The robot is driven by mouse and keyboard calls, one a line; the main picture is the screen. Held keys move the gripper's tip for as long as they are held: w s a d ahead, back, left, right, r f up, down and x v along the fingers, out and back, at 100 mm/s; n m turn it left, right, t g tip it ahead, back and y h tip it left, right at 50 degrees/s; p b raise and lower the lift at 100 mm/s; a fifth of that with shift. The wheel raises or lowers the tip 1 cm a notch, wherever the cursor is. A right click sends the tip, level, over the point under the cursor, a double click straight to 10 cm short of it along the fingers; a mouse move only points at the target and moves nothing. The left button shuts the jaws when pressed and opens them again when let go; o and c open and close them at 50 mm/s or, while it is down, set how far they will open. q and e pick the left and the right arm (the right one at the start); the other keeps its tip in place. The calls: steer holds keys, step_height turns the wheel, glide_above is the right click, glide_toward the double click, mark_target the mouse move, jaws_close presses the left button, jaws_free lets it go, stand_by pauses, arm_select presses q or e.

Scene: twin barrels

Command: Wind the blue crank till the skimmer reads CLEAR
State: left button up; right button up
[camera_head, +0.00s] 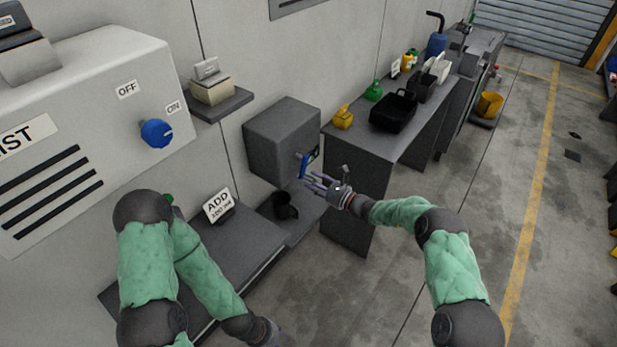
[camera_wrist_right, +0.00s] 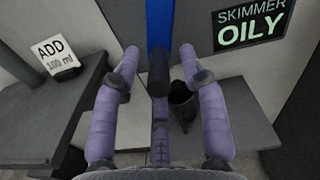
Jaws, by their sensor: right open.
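The blue crank (camera_head: 305,164) is on the dark grey skimmer box (camera_head: 275,138) on the wall. In the right wrist view the crank's blue arm (camera_wrist_right: 160,24) hangs down, with a black handle (camera_wrist_right: 158,75) at its lower end. My right gripper (camera_head: 313,184) is open in front of the crank. Its purple fingers lie on both sides of the handle in the wrist view, with gaps to it. The skimmer display (camera_wrist_right: 250,24) reads OILY in green. My left gripper (camera_head: 266,333) is low at the bottom edge, its fingers mostly hidden.
A black cup (camera_head: 285,206) stands on the low shelf below the box. An ADD 100 ml sign (camera_head: 218,205) stands to its left. A dark bench (camera_head: 365,145) with a black tray (camera_head: 394,111) and bottles is to the right. Open floor lies further right.

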steer(key=shift+w+a, duration=0.15)
steer(key=shift+a, duration=0.05)
jaws_close()
stand_by(0.8)
